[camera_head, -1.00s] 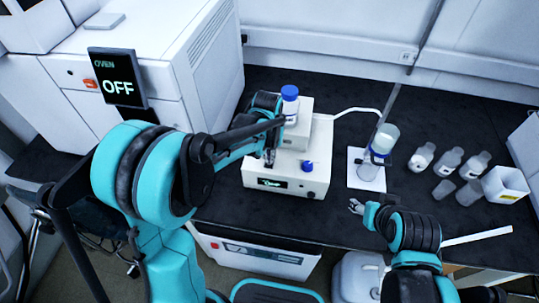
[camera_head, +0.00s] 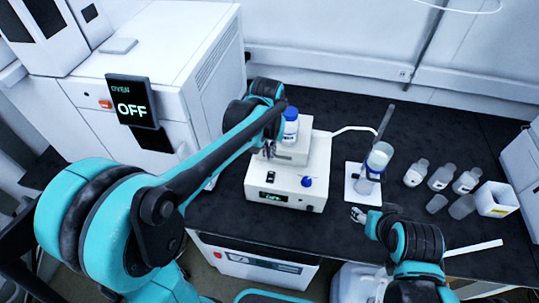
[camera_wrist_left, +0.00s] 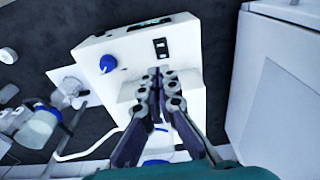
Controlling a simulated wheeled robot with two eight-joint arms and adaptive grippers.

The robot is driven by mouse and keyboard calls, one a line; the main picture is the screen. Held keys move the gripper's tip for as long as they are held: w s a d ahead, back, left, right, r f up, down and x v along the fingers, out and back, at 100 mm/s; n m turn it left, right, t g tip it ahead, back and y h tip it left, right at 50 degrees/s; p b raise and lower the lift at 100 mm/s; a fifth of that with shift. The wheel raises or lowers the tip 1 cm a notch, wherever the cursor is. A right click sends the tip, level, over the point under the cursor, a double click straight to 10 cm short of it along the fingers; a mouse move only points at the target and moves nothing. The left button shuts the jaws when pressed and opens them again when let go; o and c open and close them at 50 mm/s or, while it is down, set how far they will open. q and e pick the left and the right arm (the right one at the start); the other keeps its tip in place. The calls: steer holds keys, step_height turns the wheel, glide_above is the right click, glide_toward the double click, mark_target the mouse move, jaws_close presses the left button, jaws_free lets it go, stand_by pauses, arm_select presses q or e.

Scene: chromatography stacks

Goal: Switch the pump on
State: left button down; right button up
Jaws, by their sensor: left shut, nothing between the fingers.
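The pump (camera_head: 290,200) is a white box on the dark bench, with a small lit display (camera_head: 273,197) on its front, its text too small to read surely. A blue knob (camera_head: 307,182) and a small black switch (camera_head: 272,177) sit on its top front part. The switch also shows in the left wrist view (camera_wrist_left: 160,47); I cannot tell which way it is set. My left gripper (camera_head: 269,152) is shut and empty, above the pump, behind the switch and apart from it in the picture. My right gripper (camera_head: 357,214) hangs near the bench front; its opening is unclear.
A blue-capped bottle (camera_head: 291,126) stands on the pump's raised back. A tube runs right towards a clear vessel (camera_head: 378,160) on a white stand. Several small bottles and a white box (camera_head: 496,199) stand right. The oven display (camera_head: 132,101) reads OFF at left.

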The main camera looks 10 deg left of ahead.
mark_target(271, 172)
stand_by(0.3)
arm_select(q)
steer(key=shift+w+a+r+t, duration=0.1)
steer(key=shift+w+r+t, duration=0.1)
steer(key=shift+w+t, duration=0.35)
steer(key=b+x, duration=0.4)
steer(key=x, duration=1)
